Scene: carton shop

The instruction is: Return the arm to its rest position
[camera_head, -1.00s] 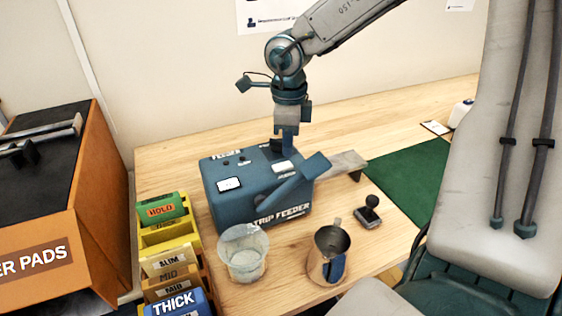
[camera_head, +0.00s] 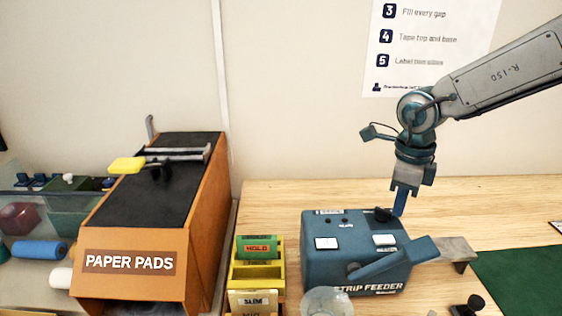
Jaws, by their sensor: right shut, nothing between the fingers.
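My right arm comes in from the upper right. I cannot tell whether the fingertips touch the feeder. My left gripper is not in view.
The paper pads box (camera_head: 130,262) stands at the left, with a yellow-handled bar across its top. A green mat (camera_head: 520,280) lies at the right. Bare tabletop lies behind the feeder.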

